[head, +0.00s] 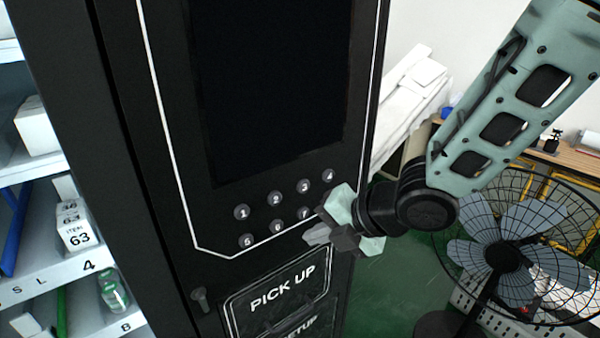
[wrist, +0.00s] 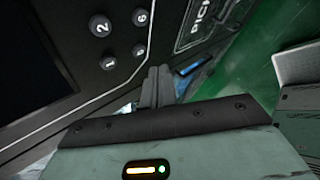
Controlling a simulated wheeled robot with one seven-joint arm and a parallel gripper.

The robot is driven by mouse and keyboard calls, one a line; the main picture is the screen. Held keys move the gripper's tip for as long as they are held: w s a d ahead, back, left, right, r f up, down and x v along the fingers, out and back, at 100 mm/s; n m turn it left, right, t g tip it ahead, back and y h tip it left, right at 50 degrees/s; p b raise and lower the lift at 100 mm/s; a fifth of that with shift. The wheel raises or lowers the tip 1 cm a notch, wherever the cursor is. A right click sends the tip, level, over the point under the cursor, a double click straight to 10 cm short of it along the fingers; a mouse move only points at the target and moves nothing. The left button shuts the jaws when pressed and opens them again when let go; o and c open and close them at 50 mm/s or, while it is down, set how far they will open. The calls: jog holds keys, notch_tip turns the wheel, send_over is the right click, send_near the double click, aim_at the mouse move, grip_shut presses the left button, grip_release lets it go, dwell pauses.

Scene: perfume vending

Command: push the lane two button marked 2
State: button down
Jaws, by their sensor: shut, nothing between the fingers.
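The lane two button marked 2 (head: 276,199) is a round grey button in the top row of the keypad on the black vending machine. It also shows in the wrist view, where button 2 (wrist: 101,26) sits upper left of the fingers. My gripper (head: 312,237) is shut and empty. In the head view its fingertips are below and to the right of button 2, near button 7, and the hand hides button 8. In the wrist view my gripper (wrist: 157,76) points toward the panel, apart from button 2. I cannot tell the exact gap to the panel.
Button 1 (head: 241,212), button 3 (head: 304,186) and button 6 (head: 277,227) surround button 2. The dark screen (head: 265,90) is above and the PICK UP door (head: 283,290) below. A shelf (head: 75,265) stands left and a fan (head: 503,256) right.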

aim_at(275, 198)
jog(key=shift+w+d+r+n, duration=0.2)
jog(key=shift+r+n, duration=0.25)
jog(key=shift+n, duration=0.05)
jog(key=shift+w, duration=0.1)
jog(key=shift+w+a+p, duration=0.5)
jog(key=shift+w+a, duration=0.3)
jog(key=shift+w, duration=0.4)
jog(key=shift+w+a+p, duration=0.5)
jog(key=shift+w+a, duration=0.3)
jog(key=shift+w, duration=0.4)
jog(key=shift+w+a+p, duration=0.5)
jog(key=shift+w+a, duration=0.3)
jog(key=shift+w, duration=0.4)
jog(key=shift+w+a, duration=0.1)
jog(key=shift+w, duration=0.05)
jog(key=shift+w+a, duration=0.15)
jog(key=shift+w, duration=0.05)
